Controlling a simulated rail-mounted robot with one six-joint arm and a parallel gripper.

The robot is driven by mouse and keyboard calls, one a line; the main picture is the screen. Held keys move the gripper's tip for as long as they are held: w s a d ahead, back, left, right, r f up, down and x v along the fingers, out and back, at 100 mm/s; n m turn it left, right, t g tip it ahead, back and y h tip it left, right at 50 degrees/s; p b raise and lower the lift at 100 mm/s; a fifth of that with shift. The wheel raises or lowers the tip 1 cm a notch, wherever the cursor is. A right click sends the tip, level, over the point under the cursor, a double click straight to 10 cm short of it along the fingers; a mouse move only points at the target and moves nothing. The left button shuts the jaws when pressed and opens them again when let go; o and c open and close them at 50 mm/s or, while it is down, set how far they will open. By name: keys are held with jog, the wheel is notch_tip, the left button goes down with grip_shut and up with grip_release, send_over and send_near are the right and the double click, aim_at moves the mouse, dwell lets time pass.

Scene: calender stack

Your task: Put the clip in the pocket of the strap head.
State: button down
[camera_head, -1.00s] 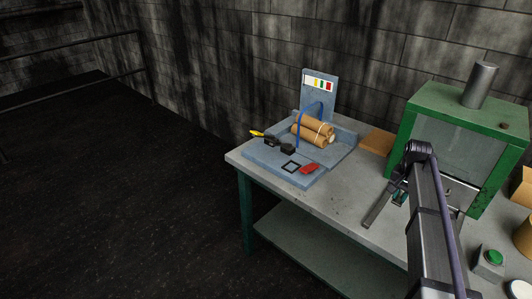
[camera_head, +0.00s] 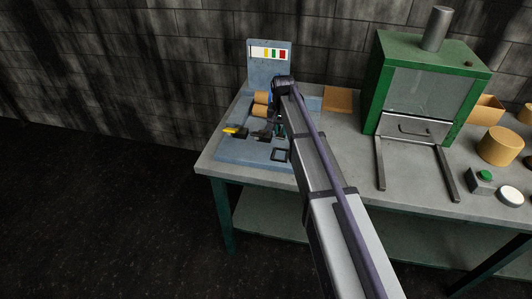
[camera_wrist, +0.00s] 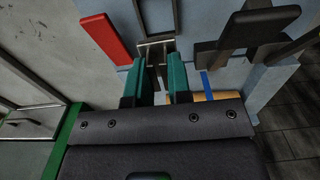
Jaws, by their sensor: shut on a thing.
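My gripper (camera_wrist: 156,68) is shut on the clip (camera_wrist: 155,47), a small grey metal piece between its teal fingers. The clip is over the blue plate, close to a dark square frame (camera_wrist: 157,16); whether it touches anything is unclear. The black strap head (camera_wrist: 258,28) is to the right of the gripper in the wrist view, apart from it. In the head view the strap head (camera_head: 263,137), beside a yellow handle (camera_head: 236,132), is left of my arm. Its pocket cannot be made out. My fingers are mostly hidden there.
A red block (camera_wrist: 104,38) lies left of the frame. Tan rolls (camera_head: 260,110) and a blue strap (camera_wrist: 206,82) are close to my gripper. An upright panel (camera_head: 269,64) stands behind.

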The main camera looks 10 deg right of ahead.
jog(key=b, duration=0.6)
send_over(281, 156)
notch_tip(281, 156, down, 6)
jog(key=shift+f, duration=0.25)
notch_tip(281, 156, down, 4)
jog(key=b, duration=0.4)
jog(key=shift+r+p, duration=0.3)
jog(key=shift+p, duration=0.05)
jog(key=shift+f, duration=0.3)
jog(key=c, duration=1.1)
grip_release()
jog(key=shift+r, duration=0.15)
jog(key=shift+o, duration=0.2)
notch_tip(281, 156, up, 13)
jog(key=p, duration=1.2)
jog(key=s+n, duration=0.4)
jog(key=s, duration=2.6)
jog(key=shift+s+f, duration=0.2)
jog(key=shift+f, duration=0.15)
